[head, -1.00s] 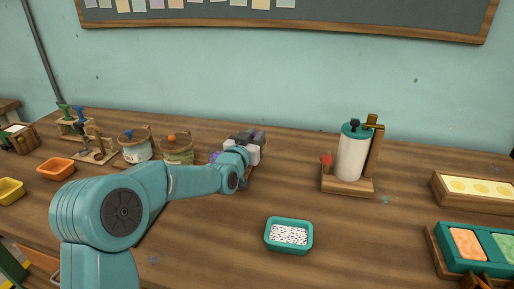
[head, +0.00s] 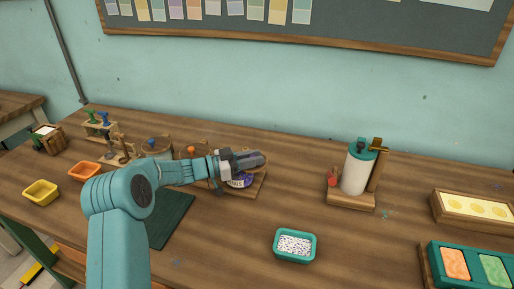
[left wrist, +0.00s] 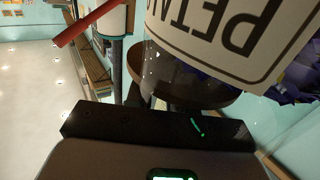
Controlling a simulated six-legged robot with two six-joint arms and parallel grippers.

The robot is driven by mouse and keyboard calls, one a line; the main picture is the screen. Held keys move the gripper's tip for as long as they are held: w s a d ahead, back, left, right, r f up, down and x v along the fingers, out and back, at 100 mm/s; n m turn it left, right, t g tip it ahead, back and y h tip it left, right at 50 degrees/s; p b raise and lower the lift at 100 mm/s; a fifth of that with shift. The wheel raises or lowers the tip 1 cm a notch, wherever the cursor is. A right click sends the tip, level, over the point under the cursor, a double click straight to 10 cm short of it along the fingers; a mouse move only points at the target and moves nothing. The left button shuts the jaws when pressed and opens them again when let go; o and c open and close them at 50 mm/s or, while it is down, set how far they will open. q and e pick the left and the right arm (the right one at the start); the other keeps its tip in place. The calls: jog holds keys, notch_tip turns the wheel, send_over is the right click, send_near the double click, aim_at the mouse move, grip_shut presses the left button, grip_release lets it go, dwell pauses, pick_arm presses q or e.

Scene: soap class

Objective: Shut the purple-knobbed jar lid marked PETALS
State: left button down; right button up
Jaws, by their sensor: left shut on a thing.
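The PETALS jar (head: 240,182), with purple contents and a pale label, stands on a wooden base on the table in the head view. In the left wrist view its label (left wrist: 222,30) shows upside down and close. A brown wooden disc (left wrist: 210,95), which looks like its lid, lies against the glass there. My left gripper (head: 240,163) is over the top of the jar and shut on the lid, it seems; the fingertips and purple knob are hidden. Whether the lid sits fully down I cannot tell. My right gripper is not in view.
Two similar jars, one with a blue knob (head: 152,143) and one with an orange knob (head: 192,150), stand left of it. A teal tray (head: 295,258) lies in front. A white dispenser (head: 355,172) stands to the right. Table between them is clear.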

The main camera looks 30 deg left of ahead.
pick_arm(q)
jog(key=shift+s+a+r+m+g+h+p, duration=0.15)
jog(key=shift+a+r+m+g+h+p, duration=0.1)
jog(key=shift+m+g+h+p, duration=0.25)
jog(key=c, duration=1.1)
grip_release()
jog(key=shift+s, duration=0.1)
jog(key=shift+o, duration=0.2)
jog(key=shift+f, duration=0.1)
jog(key=shift+a, duration=0.1)
jog(key=b+v, duration=0.1)
jog(key=v, duration=1.5)
jog(key=shift+a, duration=0.15)
